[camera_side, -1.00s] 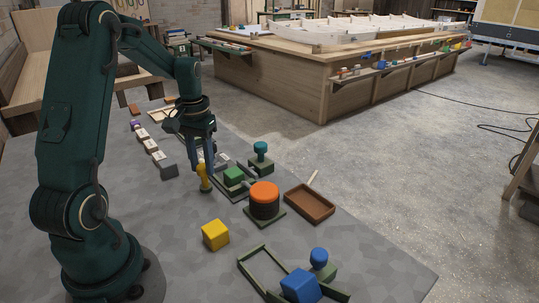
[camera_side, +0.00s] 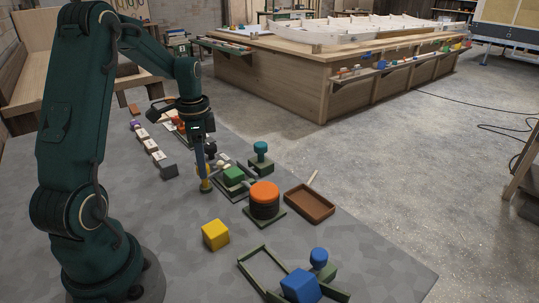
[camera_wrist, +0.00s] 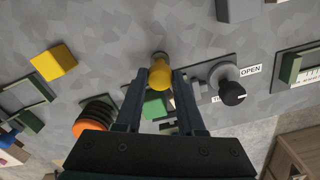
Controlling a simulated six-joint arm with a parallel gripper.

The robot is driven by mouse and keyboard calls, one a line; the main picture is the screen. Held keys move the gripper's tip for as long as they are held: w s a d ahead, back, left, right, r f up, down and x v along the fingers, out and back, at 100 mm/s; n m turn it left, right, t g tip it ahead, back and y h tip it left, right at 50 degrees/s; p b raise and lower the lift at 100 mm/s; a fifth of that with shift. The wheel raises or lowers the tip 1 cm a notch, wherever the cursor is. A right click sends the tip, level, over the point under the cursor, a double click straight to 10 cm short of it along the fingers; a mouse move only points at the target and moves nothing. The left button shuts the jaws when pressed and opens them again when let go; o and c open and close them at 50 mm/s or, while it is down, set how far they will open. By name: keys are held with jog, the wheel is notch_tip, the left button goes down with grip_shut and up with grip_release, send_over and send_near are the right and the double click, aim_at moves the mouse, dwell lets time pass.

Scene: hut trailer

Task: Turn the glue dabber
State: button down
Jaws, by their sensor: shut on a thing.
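The glue dabber, a yellow knobbed piece (camera_side: 205,184), stands at the grey table top just left of the green block. My gripper (camera_side: 204,176) points down and is shut on it; its near finger hides much of the dabber in the side view.
The green block (camera_side: 234,175) in a dark frame is close on the right. An orange-topped black cylinder (camera_side: 264,199), a yellow cube (camera_side: 215,235), a brown tray (camera_side: 310,204) and a blue block (camera_side: 300,286) are nearer. A black knob beside an OPEN label (camera_wrist: 232,92) shows in the wrist view.

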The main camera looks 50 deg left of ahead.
jog(key=shift+r+m, duration=0.1)
jog(key=shift+m, duration=1.4)
jog(key=c, duration=0.5)
grip_release()
jog(key=shift+r, duration=2.5)
